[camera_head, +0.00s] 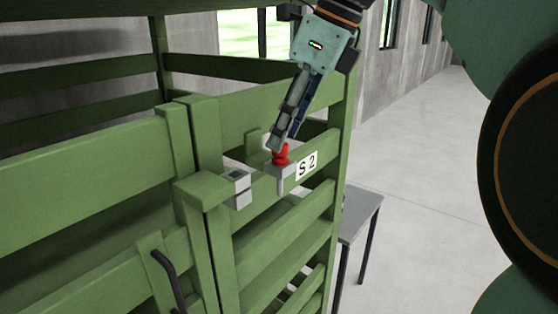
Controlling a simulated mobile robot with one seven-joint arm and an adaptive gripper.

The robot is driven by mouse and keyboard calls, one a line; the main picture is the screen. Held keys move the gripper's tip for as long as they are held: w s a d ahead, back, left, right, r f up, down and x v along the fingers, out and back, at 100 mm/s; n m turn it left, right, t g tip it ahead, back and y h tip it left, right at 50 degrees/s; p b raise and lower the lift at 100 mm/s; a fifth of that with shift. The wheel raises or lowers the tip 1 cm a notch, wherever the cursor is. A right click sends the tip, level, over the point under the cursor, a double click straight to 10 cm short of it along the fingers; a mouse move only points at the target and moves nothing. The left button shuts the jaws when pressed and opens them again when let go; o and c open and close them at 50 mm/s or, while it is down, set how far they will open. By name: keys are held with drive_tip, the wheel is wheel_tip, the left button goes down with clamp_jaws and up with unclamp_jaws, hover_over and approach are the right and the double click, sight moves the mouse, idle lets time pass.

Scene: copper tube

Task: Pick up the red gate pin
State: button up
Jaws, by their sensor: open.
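The red gate pin (281,157) stands upright in a grey metal bracket (279,172) on the green gate, left of the white "S2" label (306,165). Its red head shows above the bracket, and a grey shank shows below it. My gripper (279,143) comes down from the upper right, tilted, with its fingertips at the top of the red head. The fingers partly cover the head. The gripper is open. Whether the fingers touch the pin cannot be told from this view.
A dark curved handle (168,277) is at the lower left. A small grey table (362,212) stands behind the gate at right. The concrete floor (420,200) is clear.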

sight(280, 159)
drive_tip(key=x, duration=0.3)
drive_tip(key=shift+w+a+f, duration=0.1)
drive_tip(key=shift+f, duration=0.25)
clamp_jaws()
